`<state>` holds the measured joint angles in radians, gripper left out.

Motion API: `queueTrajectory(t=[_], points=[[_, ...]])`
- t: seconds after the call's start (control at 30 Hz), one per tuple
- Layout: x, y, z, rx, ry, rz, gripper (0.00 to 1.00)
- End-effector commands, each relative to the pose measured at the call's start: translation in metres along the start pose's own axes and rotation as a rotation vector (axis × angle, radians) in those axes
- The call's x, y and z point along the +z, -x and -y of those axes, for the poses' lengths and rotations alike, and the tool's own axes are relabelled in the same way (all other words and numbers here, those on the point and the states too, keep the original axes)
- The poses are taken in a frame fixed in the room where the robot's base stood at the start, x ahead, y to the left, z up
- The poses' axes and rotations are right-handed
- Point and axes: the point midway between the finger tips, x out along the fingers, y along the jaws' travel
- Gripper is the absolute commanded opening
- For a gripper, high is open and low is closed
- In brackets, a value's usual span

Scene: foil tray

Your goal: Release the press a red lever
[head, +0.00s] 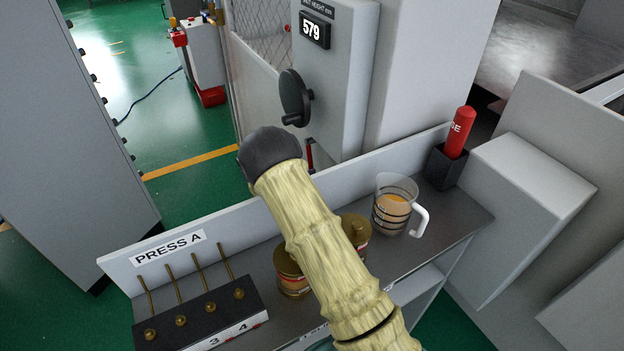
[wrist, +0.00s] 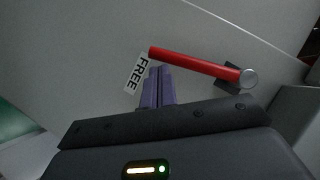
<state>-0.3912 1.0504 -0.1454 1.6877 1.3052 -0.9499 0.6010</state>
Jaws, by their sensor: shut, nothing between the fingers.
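The red lever (wrist: 195,64) shows in the wrist view against a grey panel. It lies nearly level, tilted down to the right, with a round light-grey end at its right. A white label reading FREE (wrist: 136,73) is beside its left end. My gripper (wrist: 160,70) is shut with nothing between its purple fingers. The fingertips are just below the lever's left part; I cannot tell whether they touch it. In the head view a small red bar (head: 310,157) shows beyond my arm, low on the grey press housing. My fingers are hidden there.
A shelf marked PRESS A (head: 168,247) holds a black block with brass pegs (head: 200,318), brass-coloured tins (head: 290,272), a glass mug (head: 393,204) and a red tube in a black holder (head: 459,135). A black handwheel (head: 295,98) juts from the housing.

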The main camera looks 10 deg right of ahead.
Motion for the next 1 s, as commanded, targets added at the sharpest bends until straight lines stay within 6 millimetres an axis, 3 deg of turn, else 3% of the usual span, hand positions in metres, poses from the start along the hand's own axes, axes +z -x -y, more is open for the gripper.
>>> queueTrajectory(t=[0.67,0.87,1.0], points=[[0.004,-0.002,0.001,0.0,0.0,0.003,0.0],[0.005,0.013,0.001,0.0,0.0,0.005,0.0],[0.006,0.036,0.001,-0.001,0.001,0.007,0.0]])
